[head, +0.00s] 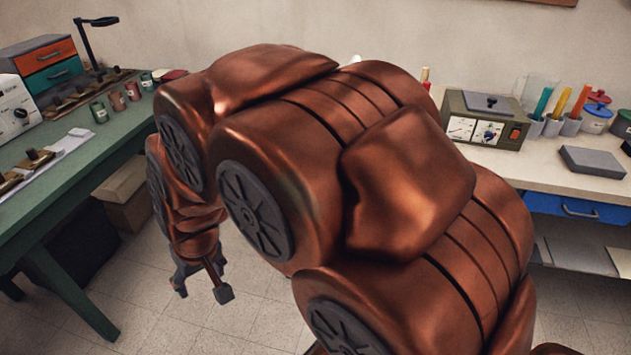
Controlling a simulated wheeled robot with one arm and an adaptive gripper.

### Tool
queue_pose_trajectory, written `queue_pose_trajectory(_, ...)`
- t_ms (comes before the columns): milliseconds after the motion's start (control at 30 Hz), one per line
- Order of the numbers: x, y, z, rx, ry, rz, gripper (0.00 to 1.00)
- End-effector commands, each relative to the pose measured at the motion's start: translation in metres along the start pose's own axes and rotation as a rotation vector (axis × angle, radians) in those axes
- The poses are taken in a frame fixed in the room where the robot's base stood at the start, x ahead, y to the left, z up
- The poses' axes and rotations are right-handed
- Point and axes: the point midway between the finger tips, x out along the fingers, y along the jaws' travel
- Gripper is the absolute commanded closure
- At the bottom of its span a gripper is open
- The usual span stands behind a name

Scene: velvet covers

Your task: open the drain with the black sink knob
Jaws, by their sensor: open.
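No sink, drain or black sink knob can be made out in the head view; my copper-coloured arm covers the middle of the picture and hides what is behind it. My gripper (202,288) hangs low at the left of the arm, pointing down over the tiled floor. Its dark fingers are apart, and nothing shows between them.
A green workbench (40,180) on the left bears small cups, a lamp and a drawer box (50,62). A pale counter (540,163) on the right bears a metal device (485,120), cups and jars. A blue drawer (575,207) is beneath. Tiled floor (150,320) lies between.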

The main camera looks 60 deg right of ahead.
Motion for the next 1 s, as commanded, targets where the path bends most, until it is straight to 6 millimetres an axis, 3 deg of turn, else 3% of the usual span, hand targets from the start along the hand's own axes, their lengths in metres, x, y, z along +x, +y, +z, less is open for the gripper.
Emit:
queue_pose_trajectory(33,0.024,0.01,-0.017,0.039,0.049,0.007,0.34)
queue_pose_trajectory(267,0.084,0.07,-0.102,0.198,0.318,0.076,0.34)
queue_pose_trajectory(500,0.129,0.166,-0.16,0.344,0.583,0.231,0.34)
queue_pose_trajectory(733,0.152,0.275,-0.18,0.441,0.819,0.458,0.34)
queue_pose_trajectory(900,0.159,0.353,-0.17,0.475,0.965,0.662,0.34)
queue_pose_trajectory(1000,0.157,0.39,-0.159,0.475,1.038,0.78,0.34)
